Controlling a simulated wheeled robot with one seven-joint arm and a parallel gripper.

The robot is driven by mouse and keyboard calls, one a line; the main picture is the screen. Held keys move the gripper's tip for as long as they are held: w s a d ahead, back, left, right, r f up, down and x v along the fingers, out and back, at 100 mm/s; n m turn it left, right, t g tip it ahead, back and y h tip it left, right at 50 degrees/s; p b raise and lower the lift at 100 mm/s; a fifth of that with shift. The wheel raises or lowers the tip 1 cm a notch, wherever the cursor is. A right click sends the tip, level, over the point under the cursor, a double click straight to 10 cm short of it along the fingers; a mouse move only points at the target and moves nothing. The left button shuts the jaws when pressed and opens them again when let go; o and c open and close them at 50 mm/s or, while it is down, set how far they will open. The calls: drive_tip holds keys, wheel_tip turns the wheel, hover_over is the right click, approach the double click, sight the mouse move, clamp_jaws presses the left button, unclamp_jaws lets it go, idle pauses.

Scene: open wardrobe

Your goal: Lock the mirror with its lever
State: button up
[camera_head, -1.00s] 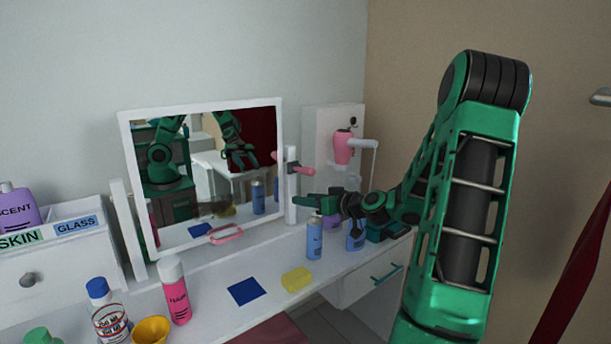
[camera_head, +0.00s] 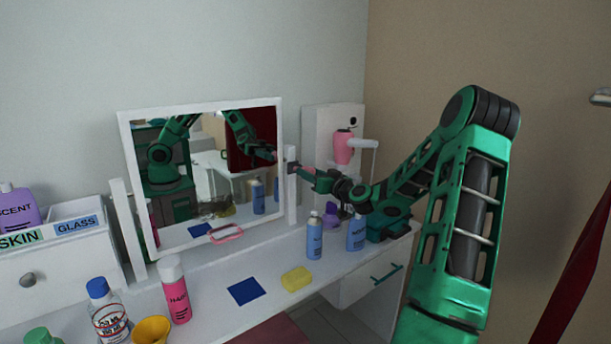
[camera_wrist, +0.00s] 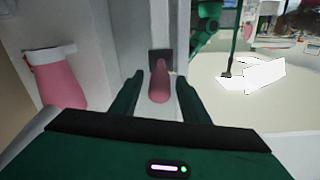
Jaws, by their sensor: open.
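The mirror (camera_head: 228,165) stands on the dressing table in a white frame between two white posts. Its pink lever sits on a dark mount on the right post (camera_head: 291,200). In the head view my gripper (camera_head: 303,170) is at the lever and covers most of it. In the wrist view the pink lever (camera_wrist: 160,82) points toward me between my two green fingers (camera_wrist: 160,95). The fingers are open, one on each side of the lever, with a gap on both sides. The mirror glass shows a reflection of my arm.
Blue bottles (camera_head: 314,238) stand below my forearm on the table's right. A pink hair dryer (camera_head: 343,147) hangs on a white panel behind the gripper. A yellow sponge (camera_head: 297,279), a blue cloth (camera_head: 246,291) and a pink bottle (camera_head: 175,290) are nearer the front.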

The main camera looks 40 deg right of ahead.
drive_tip(key=shift+w, duration=0.7)
clamp_jaws()
drive_tip(key=shift+d, duration=0.15)
